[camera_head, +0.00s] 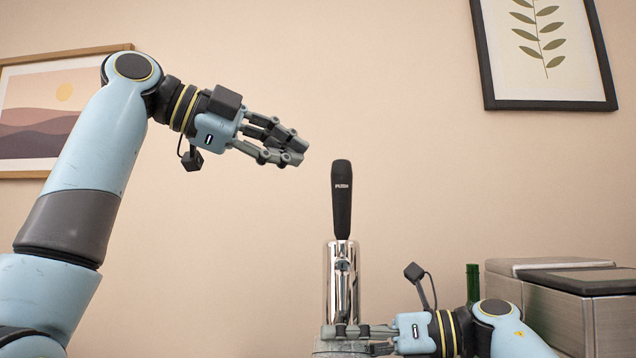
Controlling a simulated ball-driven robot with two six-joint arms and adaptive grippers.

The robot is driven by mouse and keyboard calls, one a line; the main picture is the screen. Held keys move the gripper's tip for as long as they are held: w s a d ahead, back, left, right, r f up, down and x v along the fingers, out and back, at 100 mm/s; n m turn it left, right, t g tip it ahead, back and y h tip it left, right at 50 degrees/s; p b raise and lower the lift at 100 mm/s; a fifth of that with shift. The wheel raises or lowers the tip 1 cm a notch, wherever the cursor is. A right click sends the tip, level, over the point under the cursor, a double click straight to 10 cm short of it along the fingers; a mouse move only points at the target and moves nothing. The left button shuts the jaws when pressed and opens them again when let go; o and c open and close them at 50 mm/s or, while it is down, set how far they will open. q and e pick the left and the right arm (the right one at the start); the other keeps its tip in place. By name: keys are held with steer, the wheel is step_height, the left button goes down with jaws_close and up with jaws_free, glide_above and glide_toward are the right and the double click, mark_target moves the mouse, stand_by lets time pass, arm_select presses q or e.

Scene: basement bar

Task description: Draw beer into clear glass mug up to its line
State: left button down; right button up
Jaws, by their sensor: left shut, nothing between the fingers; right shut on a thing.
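A chrome beer tap tower (342,285) stands right of the middle, with an upright black tap handle (342,198) on top. My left gripper (297,152) is shut and empty, up and to the left of the handle and apart from it. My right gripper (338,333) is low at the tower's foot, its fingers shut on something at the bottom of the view. That is where the rim of a clear glass mug (340,347) seems to show, mostly hidden by the fingers and cut off by the frame. Its line and any beer in it cannot be seen.
A green bottle (472,284) shows behind my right wrist. Metal boxes with dark lids (580,280) stand at the right. Two framed pictures hang on the wall, one at the left (40,115) and one at the upper right (545,50). The air around the handle is clear.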

arm_select(q)
steer(key=shift+v, duration=1.55)
steer(key=shift+d, duration=0.1)
arm_select(e)
steer(key=n, duration=0.3)
steer(key=n+y, duration=0.1)
steer(key=n, duration=0.1)
steer(key=shift+r+t, duration=0.3)
stand_by(0.4)
